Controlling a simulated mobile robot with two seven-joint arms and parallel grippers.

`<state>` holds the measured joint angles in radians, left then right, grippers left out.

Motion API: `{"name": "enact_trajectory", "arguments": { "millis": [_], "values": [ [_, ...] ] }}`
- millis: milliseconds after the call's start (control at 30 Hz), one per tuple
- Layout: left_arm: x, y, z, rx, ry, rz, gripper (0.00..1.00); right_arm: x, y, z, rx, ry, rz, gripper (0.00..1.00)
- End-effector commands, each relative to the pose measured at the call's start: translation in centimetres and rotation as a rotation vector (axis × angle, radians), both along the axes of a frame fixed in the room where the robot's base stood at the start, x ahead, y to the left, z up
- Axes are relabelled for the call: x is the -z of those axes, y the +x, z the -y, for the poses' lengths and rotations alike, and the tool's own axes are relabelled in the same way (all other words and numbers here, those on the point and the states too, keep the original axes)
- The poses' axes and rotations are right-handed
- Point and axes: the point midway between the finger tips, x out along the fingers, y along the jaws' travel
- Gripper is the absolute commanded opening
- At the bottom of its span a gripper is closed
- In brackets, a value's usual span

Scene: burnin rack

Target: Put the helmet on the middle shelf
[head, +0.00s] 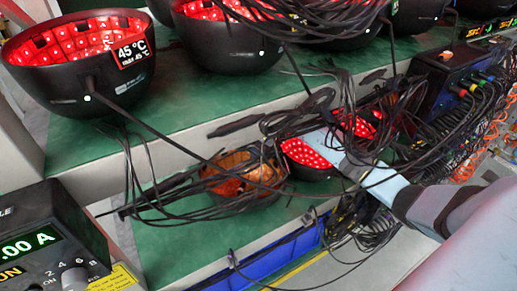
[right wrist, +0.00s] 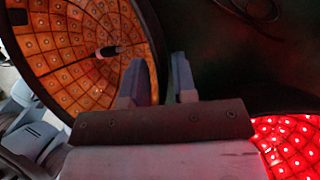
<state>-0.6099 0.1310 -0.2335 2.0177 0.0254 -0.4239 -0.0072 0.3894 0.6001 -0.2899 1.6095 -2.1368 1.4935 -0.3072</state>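A dark helmet with an orange-lit inside (head: 238,172) lies open side up on the shelf below the top one, partly hidden by black cables. A helmet with red lights (head: 312,154) stands just right of it, and my right arm passes over that one. In the right wrist view the orange-lit helmet (right wrist: 75,50) fills the upper left, its dark rim running close to my right gripper (right wrist: 160,78). One finger overlaps its inside and the other lies beyond the rim. A narrow dark gap separates the fingers; whether they touch the wall is unclear. My left gripper is not in the head view.
Red-lit helmets, one at left (head: 78,62), stand on the upper green-matted shelf (head: 190,122). Tangled black cables (head: 330,112) hang around my right arm. A blue box with plugs (head: 462,85) stands right, a power supply (head: 45,235) lower left, and a blue bin (head: 270,262) below.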

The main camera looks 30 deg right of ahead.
Motion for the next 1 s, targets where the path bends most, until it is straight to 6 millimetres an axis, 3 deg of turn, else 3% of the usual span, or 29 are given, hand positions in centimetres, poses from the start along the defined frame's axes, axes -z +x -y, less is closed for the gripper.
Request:
{"name": "enact_trajectory", "arguments": {
  "millis": [400, 800, 1000],
  "values": [
    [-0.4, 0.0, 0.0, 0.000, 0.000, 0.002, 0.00, -0.7, 0.0, 0.1, 0.000, 0.000, 0.002, 0.40],
    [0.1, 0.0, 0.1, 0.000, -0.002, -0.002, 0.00, -6.1, -1.3, 2.5, -0.001, -0.001, 0.001, 0.40],
    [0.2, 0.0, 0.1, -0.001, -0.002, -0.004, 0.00, -7.1, -1.6, 2.9, -0.001, 0.001, 0.000, 0.40]
  ]
}}
